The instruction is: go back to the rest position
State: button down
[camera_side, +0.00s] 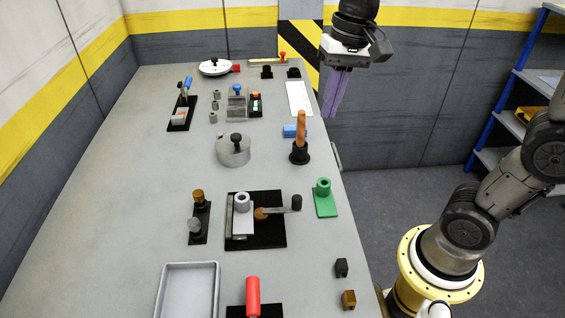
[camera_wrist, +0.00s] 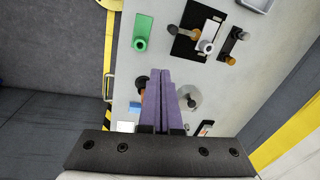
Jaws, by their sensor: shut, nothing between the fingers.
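My gripper (camera_side: 333,95) has long purple fingers that point down and lie together. It hangs in the air by the right edge of the grey table (camera_side: 165,190), near the far end. In the wrist view the gripper (camera_wrist: 163,75) shows its fingers side by side with nothing between them. Its fingers partly cover the view of the wooden-handled tool in its black holder below.
Close by are the wooden handle (camera_side: 301,128) in a black holder, a blue block (camera_side: 290,131) and a white plate (camera_side: 299,98). A grey round pot (camera_side: 233,151), green bracket (camera_side: 325,200), black-based fixture (camera_side: 270,236) and grey tray (camera_side: 188,268) stand nearer. Blue shelving (camera_side: 500,95) is at right.

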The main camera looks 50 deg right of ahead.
jog(key=s+d+f+n+t, duration=0.1)
jog(key=s+f+n+t, duration=0.1)
jog(key=s, duration=0.4)
jog(key=s+d+f+n+t+h, duration=0.1)
jog(key=s+f+n+t, duration=0.1)
jog(key=s+n, duration=0.3)
jog(key=shift+s+d, duration=0.15)
jog(key=shift+s, duration=0.75)
